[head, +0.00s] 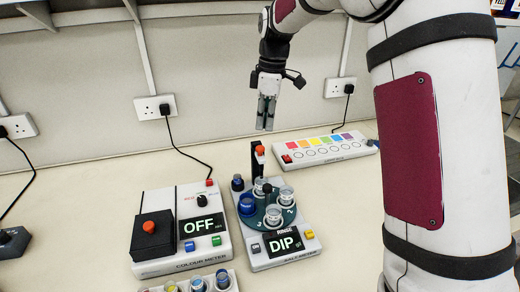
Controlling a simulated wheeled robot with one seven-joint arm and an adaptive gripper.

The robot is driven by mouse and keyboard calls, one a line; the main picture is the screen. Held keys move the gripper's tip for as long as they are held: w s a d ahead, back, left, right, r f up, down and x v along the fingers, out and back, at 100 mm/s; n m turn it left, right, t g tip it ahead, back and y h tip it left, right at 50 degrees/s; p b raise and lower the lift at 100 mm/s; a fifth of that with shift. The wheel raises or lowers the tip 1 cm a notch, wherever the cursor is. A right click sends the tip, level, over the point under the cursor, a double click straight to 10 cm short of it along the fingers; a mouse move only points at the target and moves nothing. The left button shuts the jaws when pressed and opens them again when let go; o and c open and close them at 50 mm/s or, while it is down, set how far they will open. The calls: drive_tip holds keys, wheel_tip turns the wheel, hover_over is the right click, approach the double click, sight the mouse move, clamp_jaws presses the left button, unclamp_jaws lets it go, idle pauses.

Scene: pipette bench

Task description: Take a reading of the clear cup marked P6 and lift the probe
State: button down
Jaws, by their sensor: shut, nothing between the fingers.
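My gripper (266,115) is shut and empty, pointing down in the air above and behind the salt meter. The salt meter (288,262) is white, and its display (284,241) reads DIP, with small text like RINSE above it. Its teal turntable (256,219) carries clear cups (286,194) and a blue cup (247,204). I cannot make out a P6 mark on any cup. A black post (255,160) with a red-orange button (260,151) stands at the back of the turntable. A dark probe-like part shows low at the turntable's middle; its tip is not clear.
A colour meter (180,265) reading OFF stands left of the salt meter. A strip with coloured squares (325,150) lies at the back right. A tray of small cups (235,283) is at the front edge.

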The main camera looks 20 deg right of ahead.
drive_tip(key=b, duration=0.1)
hover_over(263, 154)
drive_tip(key=shift+s+a+f, duration=0.1)
drive_tip(key=shift+s+f, duration=0.05)
drive_tip(key=shift+f, duration=1.3)
drive_tip(key=shift+s+a+f, duration=0.1)
drive_tip(key=shift+s+f, duration=0.05)
drive_tip(key=shift+f, duration=1.3)
wheel_tip(263, 154, down, 5)
drive_tip(key=shift+f+b, duration=0.15)
drive_tip(key=shift+b, duration=0.7)
drive_tip(key=shift+r, duration=0.2)
drive_tip(key=d, duration=0.1)
drive_tip(key=s+d+r+p, duration=0.1)
drive_tip(key=shift+s+d, duration=0.1)
drive_tip(key=shift+d, duration=0.3)
drive_tip(key=shift+r, duration=0.1)
